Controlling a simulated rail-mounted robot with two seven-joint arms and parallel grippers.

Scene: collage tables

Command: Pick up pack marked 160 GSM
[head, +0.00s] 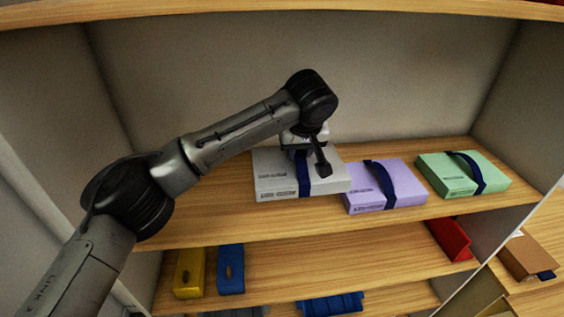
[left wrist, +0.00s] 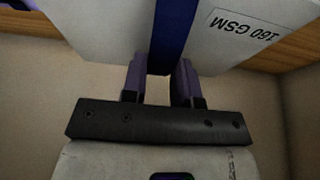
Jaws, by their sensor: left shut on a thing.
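The white pack (head: 270,173) with a dark blue strap lies on the upper shelf, left of the other packs. In the left wrist view the pack (left wrist: 105,25) carries a label reading 160 GSM. My left gripper (head: 318,160) is at the top of this pack. In the left wrist view its two fingers (left wrist: 160,72) are on either side of the blue strap (left wrist: 174,35), shut on it. In the head view the fingertips are partly hidden by the wrist. My right gripper is not in view.
A purple pack (head: 365,199) and a green pack (head: 446,180) lie to the right on the same shelf (head: 215,213). The lower shelf holds yellow (head: 189,273), blue (head: 230,270) and red (head: 450,238) items. Side walls and an upper board enclose the shelf.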

